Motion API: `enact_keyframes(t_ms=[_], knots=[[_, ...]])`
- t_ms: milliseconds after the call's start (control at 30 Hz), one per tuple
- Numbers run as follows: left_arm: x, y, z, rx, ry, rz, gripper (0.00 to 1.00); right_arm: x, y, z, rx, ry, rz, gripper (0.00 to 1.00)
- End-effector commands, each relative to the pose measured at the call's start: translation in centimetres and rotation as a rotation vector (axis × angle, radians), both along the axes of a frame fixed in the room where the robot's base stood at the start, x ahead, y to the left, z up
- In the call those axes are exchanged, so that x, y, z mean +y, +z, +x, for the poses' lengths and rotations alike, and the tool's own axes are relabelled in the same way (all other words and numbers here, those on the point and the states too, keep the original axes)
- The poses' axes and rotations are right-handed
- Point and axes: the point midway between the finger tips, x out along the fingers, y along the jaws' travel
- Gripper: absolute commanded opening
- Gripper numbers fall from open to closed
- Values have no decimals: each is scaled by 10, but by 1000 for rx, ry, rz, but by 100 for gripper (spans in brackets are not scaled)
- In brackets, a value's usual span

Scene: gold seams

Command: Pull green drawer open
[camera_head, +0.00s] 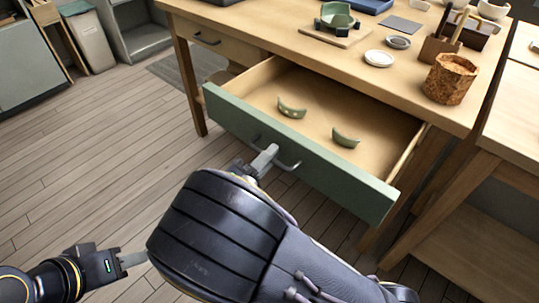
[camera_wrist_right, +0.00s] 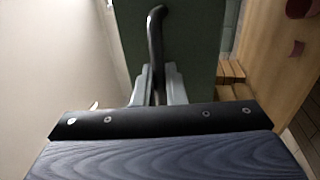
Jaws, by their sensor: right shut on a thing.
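The green drawer (camera_head: 330,178) stands pulled out from the wooden table in the head view. Two curved green shards (camera_head: 291,108) lie apart on its bare wooden floor. My right gripper (camera_head: 264,160) is at the drawer front, shut on its metal bar handle (camera_head: 288,166). In the right wrist view the handle (camera_wrist_right: 155,40) runs between the two fingers (camera_wrist_right: 158,88), with the green front behind it. My left gripper (camera_head: 130,260) is at the lower left, away from the drawer; its finger gap is not clear.
The table top (camera_head: 270,22) holds a green broken bowl on a board, a white dish (camera_head: 379,58), a cork-like pot (camera_head: 450,79) and a tool holder. A second table (camera_head: 515,110) stands close at the right. Floor at left is clear.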

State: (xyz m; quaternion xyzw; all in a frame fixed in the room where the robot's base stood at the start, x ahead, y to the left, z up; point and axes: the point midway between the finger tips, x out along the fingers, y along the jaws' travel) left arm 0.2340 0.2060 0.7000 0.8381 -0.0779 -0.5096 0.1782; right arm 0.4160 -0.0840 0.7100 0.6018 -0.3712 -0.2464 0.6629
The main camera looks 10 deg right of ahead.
Motion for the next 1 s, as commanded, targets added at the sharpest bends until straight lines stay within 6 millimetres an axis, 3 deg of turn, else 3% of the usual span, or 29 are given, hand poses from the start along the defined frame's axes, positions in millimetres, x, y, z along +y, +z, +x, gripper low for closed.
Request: enact_keyframes(t_ms=[67,100,200,533,1000], knots=[[0,0,0,0,0,0,36,0,0,0,1,1,1,0],[0,0,0,0,0,0,36,0,0,0,1,1,1,14],[0,0,0,0,0,0,36,0,0,0,1,1,1,24],[0,1,0,0,0,0,36,4,-1,-3,0,2,1,24],[0,11,0,0,0,0,36,57,-14,-44,0,3,0,24]])
